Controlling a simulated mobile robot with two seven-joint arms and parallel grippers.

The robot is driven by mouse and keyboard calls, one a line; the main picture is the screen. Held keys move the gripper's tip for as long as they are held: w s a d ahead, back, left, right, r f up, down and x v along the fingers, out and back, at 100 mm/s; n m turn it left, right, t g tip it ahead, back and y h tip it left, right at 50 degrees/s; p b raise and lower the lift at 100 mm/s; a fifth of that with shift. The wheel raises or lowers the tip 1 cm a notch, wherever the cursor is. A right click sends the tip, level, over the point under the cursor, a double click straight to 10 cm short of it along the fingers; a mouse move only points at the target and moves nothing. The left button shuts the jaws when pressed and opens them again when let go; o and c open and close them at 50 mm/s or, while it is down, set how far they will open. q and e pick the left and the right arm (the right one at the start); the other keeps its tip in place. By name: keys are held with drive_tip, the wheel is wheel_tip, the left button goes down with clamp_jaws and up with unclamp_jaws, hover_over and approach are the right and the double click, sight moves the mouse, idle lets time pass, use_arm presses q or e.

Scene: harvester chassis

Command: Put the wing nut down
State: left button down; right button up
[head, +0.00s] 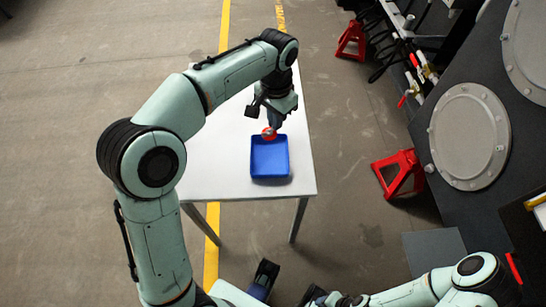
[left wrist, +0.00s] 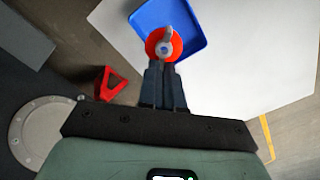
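The wing nut, with a red round part and a grey wing, is at the fingertips of my left gripper (head: 271,128). In the head view the red part of the wing nut (head: 269,133) shows at the far edge of the blue tray (head: 270,178). In the left wrist view the fingers (left wrist: 163,80) are close together on the wing nut (left wrist: 163,46), which overlaps the blue tray (left wrist: 196,26). I cannot tell whether it touches the tray. My right arm lies at the bottom right; its gripper is not clearly shown.
The tray stands on a white table (head: 213,150) with clear room left of it. A red jack stand (head: 398,172) is right of the table, and another (head: 351,40) is farther back. The dark harvester chassis (head: 425,125) fills the right side.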

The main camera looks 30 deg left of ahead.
sight(275, 161)
use_arm(q)
wheel_tip(275, 161, down, 17)
drive_tip(key=b, duration=0.2)
drive_tip(key=shift+r+b, duration=0.2)
drive_tip(key=shift+b, duration=0.2)
drive_tip(key=shift+f, duration=0.2)
drive_tip(key=c, duration=1.3)
unclamp_jaws()
wheel_tip(275, 161, up, 12)
drive_tip(key=shift+r+p, duration=0.25)
drive_tip(key=shift+p, duration=0.9)
